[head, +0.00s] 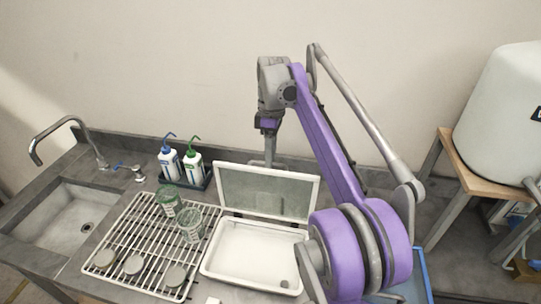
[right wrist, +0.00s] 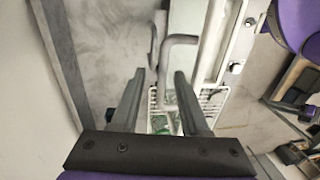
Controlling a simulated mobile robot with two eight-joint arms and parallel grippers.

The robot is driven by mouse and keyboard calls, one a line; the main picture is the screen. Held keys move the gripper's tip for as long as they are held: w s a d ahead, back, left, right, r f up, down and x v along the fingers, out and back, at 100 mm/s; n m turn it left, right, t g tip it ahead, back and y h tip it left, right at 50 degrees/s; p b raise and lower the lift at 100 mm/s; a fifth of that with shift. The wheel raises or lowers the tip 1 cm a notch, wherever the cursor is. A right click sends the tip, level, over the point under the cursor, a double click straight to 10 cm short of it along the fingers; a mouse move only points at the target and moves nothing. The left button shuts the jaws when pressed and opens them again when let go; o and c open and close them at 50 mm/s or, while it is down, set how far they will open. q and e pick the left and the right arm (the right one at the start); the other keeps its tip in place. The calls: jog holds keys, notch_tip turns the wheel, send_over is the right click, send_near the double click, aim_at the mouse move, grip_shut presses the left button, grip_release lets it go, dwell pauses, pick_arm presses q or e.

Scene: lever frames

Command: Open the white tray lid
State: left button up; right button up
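The white tray (head: 250,252) stands on the counter, open and empty apart from a small round spot in its near right corner. Its lid (head: 268,192) is raised along the back edge and stands nearly upright, a grey panel in a white frame. My right gripper (head: 269,148) hangs above and behind the lid's top edge. My left gripper is out of view.
A wire rack (head: 135,235) with glass jars (head: 190,224) and several grey discs lies left of the tray. Two wash bottles (head: 192,163) stand behind it. A sink (head: 62,215) is at far left. A white tank (head: 500,125) stands on a wooden stand at right.

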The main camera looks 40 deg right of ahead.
jog(key=shift+r, duration=0.1)
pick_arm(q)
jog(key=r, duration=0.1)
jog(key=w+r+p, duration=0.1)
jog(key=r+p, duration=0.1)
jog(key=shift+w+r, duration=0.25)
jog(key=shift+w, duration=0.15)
pick_arm(e)
notch_tip(320, 180, up, 11)
jog(key=w+d, duration=0.1)
jog(key=shift+f, duration=0.2)
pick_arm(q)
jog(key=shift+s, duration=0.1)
pick_arm(e)
jog(key=shift+s+d, duration=0.1)
